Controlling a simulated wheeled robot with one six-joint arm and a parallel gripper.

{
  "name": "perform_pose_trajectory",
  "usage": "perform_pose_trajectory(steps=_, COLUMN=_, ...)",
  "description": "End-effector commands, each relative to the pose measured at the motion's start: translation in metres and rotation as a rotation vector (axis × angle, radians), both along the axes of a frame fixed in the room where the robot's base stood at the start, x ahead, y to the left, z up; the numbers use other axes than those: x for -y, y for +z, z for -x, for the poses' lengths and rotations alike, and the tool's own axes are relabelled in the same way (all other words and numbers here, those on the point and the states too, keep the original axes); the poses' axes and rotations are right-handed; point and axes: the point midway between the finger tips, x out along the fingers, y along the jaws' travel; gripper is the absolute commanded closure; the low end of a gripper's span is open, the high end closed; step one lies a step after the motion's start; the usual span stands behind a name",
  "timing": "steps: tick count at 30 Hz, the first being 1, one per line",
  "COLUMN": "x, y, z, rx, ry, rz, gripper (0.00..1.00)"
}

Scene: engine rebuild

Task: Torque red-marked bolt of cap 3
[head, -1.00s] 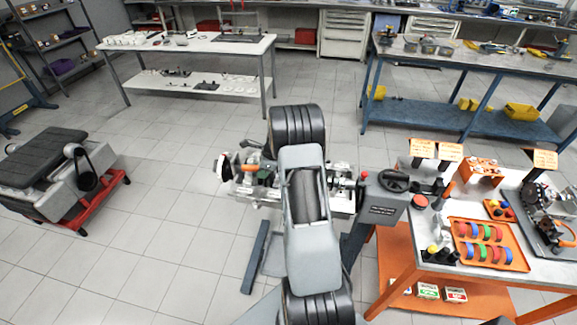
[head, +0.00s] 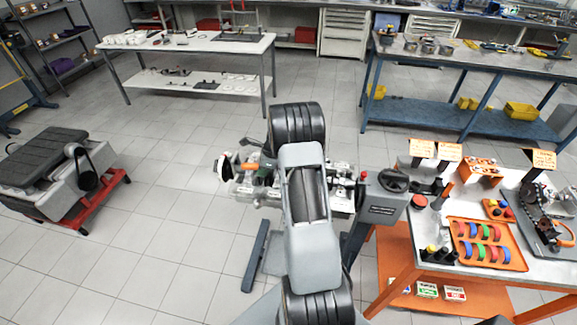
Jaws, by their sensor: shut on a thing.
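The engine block (head: 338,190) is on a stand in the middle of the head view, with its middle hidden behind my arm. A tool with an orange handle (head: 248,167) and a dark green body lies across the block's left part. My gripper (head: 266,156) shows only in small part at the far side of my arm, beside this tool, and is shut on it. The cap 3 and its red-marked bolt cannot be made out. I cannot tell whether the tool's end touches a bolt.
The engine stand has a grey box with a handwheel (head: 393,180) at its right. An orange-framed bench (head: 455,218) with a tray of coloured rings (head: 487,262) stands at right. A red dolly (head: 103,200) carries a grey part at left. The floor between is clear.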

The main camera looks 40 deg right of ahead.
Motion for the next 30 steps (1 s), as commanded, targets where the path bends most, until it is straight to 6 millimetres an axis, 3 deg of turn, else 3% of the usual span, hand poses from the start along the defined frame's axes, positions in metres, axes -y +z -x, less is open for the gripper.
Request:
perform_pose_trajectory(steps=21, x=0.0, y=0.03, z=0.0, rx=0.002, ry=0.0, rz=0.001, gripper=1.0)
perform_pose_trajectory(steps=30, x=0.0, y=0.031, z=0.0, rx=0.001, ry=0.001, rz=0.001, gripper=1.0)
